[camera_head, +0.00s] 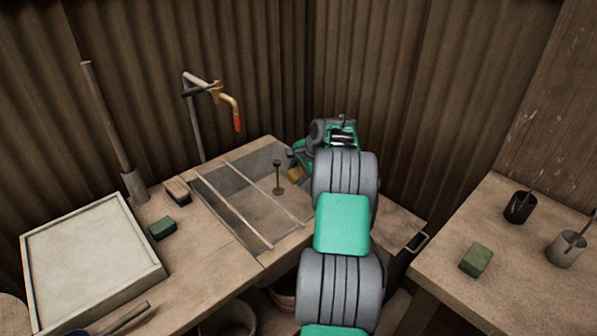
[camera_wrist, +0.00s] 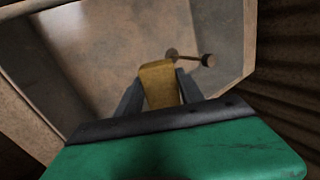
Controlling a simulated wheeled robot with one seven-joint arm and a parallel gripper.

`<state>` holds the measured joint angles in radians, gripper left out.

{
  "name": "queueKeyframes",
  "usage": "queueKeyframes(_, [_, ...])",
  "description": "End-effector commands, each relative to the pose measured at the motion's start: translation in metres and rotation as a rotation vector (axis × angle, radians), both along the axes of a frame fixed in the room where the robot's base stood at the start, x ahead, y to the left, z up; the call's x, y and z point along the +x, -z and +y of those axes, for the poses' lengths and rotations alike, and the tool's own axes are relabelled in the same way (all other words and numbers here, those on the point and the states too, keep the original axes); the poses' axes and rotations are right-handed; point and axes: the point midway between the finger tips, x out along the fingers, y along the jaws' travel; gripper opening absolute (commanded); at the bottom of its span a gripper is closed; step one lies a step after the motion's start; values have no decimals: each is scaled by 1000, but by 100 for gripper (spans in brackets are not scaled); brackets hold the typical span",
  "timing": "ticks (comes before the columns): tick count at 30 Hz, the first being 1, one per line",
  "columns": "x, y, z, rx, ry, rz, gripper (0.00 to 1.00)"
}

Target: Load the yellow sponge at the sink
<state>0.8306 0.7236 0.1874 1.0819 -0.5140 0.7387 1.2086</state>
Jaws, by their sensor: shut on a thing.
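The yellow sponge (camera_head: 295,174) is held between the fingers of my gripper (camera_head: 292,164), at the right side of the sink. In the wrist view, the sponge (camera_wrist: 158,84) stands out between the two dark fingers of my gripper (camera_wrist: 160,92), with the basin beyond it. The sink (camera_head: 228,208) is a sunken basin in the wooden counter, with two rails across it. A dark plunger-like rod (camera_head: 278,178) stands in the basin; it also shows in the wrist view (camera_wrist: 190,57). Whether the sponge touches the sink is unclear.
A tap with a red-tipped handle (camera_head: 222,96) rises behind the sink. A green block (camera_head: 162,228) and a brown brush-like block (camera_head: 177,190) lie left of it, near a framed tray (camera_head: 157,274). The right table holds another green block (camera_head: 476,260) and two cups (camera_head: 519,208).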

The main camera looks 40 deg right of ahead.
Motion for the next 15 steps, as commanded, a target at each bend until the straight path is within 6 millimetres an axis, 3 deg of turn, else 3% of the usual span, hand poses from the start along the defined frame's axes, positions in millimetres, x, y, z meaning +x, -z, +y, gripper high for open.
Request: queueKeyframes(15, [-1,62,-1,0,2,0,12])
